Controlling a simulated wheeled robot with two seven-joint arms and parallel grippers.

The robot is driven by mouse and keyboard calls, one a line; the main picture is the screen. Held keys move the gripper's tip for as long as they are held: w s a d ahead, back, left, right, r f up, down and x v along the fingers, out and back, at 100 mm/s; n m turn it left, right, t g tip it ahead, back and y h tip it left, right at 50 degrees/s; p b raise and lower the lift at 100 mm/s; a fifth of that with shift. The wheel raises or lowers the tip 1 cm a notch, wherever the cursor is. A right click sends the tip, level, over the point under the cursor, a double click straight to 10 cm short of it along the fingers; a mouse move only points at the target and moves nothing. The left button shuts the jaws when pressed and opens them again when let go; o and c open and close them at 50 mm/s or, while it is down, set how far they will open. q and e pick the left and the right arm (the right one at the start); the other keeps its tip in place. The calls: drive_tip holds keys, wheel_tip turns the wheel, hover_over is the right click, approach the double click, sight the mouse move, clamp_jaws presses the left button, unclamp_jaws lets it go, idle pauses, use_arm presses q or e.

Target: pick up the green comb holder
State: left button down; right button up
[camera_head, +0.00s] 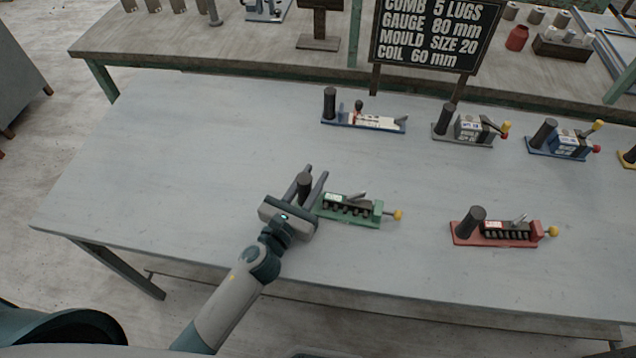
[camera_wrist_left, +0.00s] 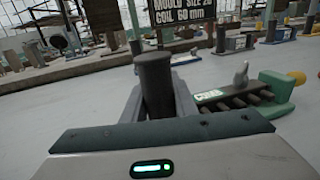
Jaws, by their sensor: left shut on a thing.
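The green comb holder (camera_head: 367,221) lies on the table in the head view, with a dark upright post at its left end, a row of dark slots and a yellow knob at its right end. It also shows in the left wrist view (camera_wrist_left: 275,90), right of the fingers. My left gripper (camera_head: 312,178) is around the holder's dark post and shut on it. In the left wrist view the post stands between the two fingers (camera_wrist_left: 160,100). The holder's base appears to rest on the table. The post's lower part is hidden by my gripper. My right gripper is not in view.
A red holder (camera_head: 493,239) stands to the right. A blue-based holder (camera_head: 365,123), a grey one (camera_head: 468,139) and another blue one (camera_head: 562,150) stand further back. A black sign (camera_head: 436,32) stands behind them. The table's left side (camera_head: 170,150) is clear.

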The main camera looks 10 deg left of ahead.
sight(308, 175)
use_arm(q)
wheel_tip(308, 175, up, 4)
drive_tip(key=shift+r+p, duration=0.1)
drive_tip(key=shift+p, duration=0.6)
drive_tip(key=s+d+r, duration=0.4)
drive_tip(key=d+r, duration=0.2)
drive_tip(key=d, duration=0.5)
drive_tip(key=shift+r, duration=0.3)
drive_tip(key=shift+a+f, duration=0.15)
drive_tip(key=shift+a, duration=0.05)
